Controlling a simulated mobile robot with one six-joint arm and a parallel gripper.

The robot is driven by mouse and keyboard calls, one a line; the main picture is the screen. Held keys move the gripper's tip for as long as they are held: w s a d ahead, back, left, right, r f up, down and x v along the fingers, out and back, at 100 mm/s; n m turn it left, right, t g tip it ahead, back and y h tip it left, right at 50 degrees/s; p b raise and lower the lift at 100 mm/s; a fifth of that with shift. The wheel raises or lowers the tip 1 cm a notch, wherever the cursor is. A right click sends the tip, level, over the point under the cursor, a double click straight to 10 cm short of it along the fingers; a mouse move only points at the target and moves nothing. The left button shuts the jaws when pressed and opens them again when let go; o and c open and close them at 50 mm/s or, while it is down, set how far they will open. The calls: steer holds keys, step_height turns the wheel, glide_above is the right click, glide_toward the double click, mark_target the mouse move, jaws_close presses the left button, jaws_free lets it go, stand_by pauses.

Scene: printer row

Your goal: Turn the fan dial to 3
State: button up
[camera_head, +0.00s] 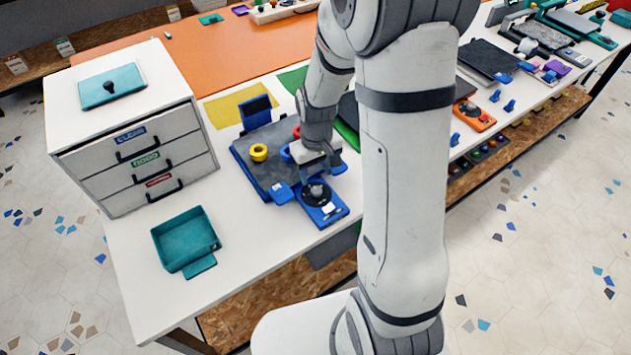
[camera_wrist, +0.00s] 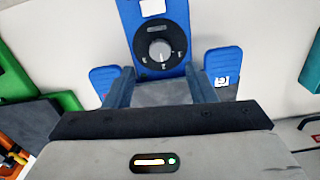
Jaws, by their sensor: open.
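A blue control box (camera_head: 331,212) stands at the front edge of the white table. It carries a round black dial face with a grey knob (camera_head: 316,190). In the wrist view the blue box (camera_wrist: 181,12) is at the top centre, with the knob (camera_wrist: 160,51) in its black face. Small pale marks surround the knob; they are too small to read, and I cannot tell its setting. My gripper (camera_head: 311,182) is open at the box, and its blue fingers (camera_wrist: 163,75) are spread to either side, apart from the knob. Whether this is the fan dial is not readable.
A teal tray (camera_head: 185,240) and a white drawer unit (camera_head: 136,155) stand left. An orange dial box (camera_head: 474,113) is right, beyond my arm. Bare table lies between tray and blue box.

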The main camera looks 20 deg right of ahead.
mark_target(316, 189)
step_height(316, 189, down, 6)
stand_by(0.4)
steer(key=c, duration=1)
steer(key=shift+o, duration=0.2)
